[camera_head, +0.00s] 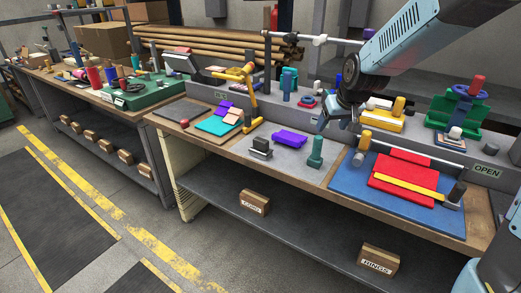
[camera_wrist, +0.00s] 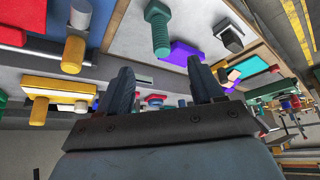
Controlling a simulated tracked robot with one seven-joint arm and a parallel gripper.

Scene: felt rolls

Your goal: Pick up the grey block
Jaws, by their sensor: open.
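The likeliest grey block is a small dark grey block on a paler base (camera_head: 260,147), standing on the light grey bench panel (camera_head: 285,157) left of a green bolt-shaped piece. In the wrist view, what looks like the same block (camera_wrist: 229,37) shows near the top, right of centre. My gripper (camera_head: 335,113) is above the back of the bench, right of and higher than the block. In the wrist view its two dark fingers (camera_wrist: 163,82) are spread apart with nothing held between them. The block is clear of the fingers.
The green bolt-shaped piece (camera_head: 316,152) and a purple felt piece (camera_head: 290,138) stand near the block. A blue mat (camera_head: 370,185) with red felt and a yellow strip lies to the right. A yellow-topped holder (camera_head: 383,120) is close to my gripper. Bare panel lies around the block.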

